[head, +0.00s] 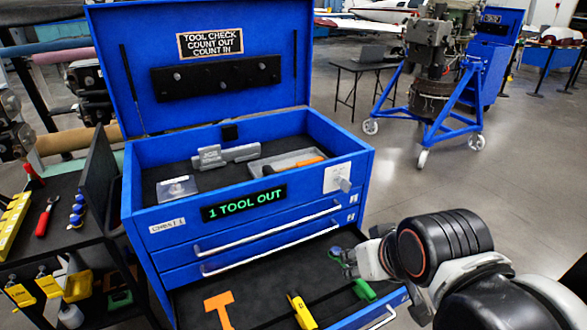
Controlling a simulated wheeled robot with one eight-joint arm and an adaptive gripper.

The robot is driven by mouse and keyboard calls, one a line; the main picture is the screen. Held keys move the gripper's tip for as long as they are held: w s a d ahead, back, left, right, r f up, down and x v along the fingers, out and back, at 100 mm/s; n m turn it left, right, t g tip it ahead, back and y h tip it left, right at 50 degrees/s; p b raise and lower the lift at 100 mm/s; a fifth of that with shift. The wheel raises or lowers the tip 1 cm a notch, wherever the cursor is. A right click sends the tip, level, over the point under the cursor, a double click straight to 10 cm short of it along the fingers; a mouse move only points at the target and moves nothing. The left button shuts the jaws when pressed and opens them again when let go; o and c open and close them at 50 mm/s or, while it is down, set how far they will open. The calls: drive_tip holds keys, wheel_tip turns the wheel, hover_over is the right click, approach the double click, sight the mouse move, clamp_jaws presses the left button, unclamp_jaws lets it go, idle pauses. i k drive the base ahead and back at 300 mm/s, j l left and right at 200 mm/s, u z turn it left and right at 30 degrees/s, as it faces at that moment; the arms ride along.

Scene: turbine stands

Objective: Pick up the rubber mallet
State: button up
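No rubber mallet can be told for certain. A flat orange mallet-shaped patch (218,310) shows in the dark lining of the open lower drawer (265,300); it looks more like an outline than a solid tool. An orange handle (308,162) lies at a grey piece in the chest's top compartment; I cannot tell what tool it is. My gripper (345,261) is over the right rear part of the drawer, near a small blue-green round item (335,251). It is small and partly hidden by my arm, so its opening and any hold are unclear.
The blue chest (250,212) has its lid up and a lit "1 TOOL OUT" sign (244,203). The drawer also holds a yellow-handled tool (300,310) and a green item (363,290). A black cart (75,240) with tools stands left.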

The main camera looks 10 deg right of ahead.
sight(267, 171)
drive_tip(key=i+l+z, duration=0.2)
drive_tip(key=z, duration=0.25)
drive_tip(key=i+l+z, duration=0.2)
drive_tip(key=l+z, duration=0.25)
drive_tip(key=i+l+z, duration=0.1)
drive_tip(key=i+z, duration=0.15)
drive_tip(key=z, duration=0.15)
drive_tip(key=i+l+z, duration=0.15)
drive_tip(key=i, duration=0.2)
drive_tip(key=i+z, duration=0.1)
drive_tip(key=i, duration=0.3)
drive_tip(key=i+u, duration=0.65)
drive_tip(key=u, duration=0.25)
drive_tip(key=i+l+u, duration=0.2)
drive_tip(key=u, duration=0.25)
drive_tip(key=i+u, duration=0.3)
drive_tip(key=u, duration=0.15)
drive_tip(key=i+u, duration=0.3)
drive_tip(key=u, duration=0.15)
drive_tip(key=i+l+u, duration=0.15)
drive_tip(key=u, duration=0.3)
drive_tip(key=i, duration=0.1)
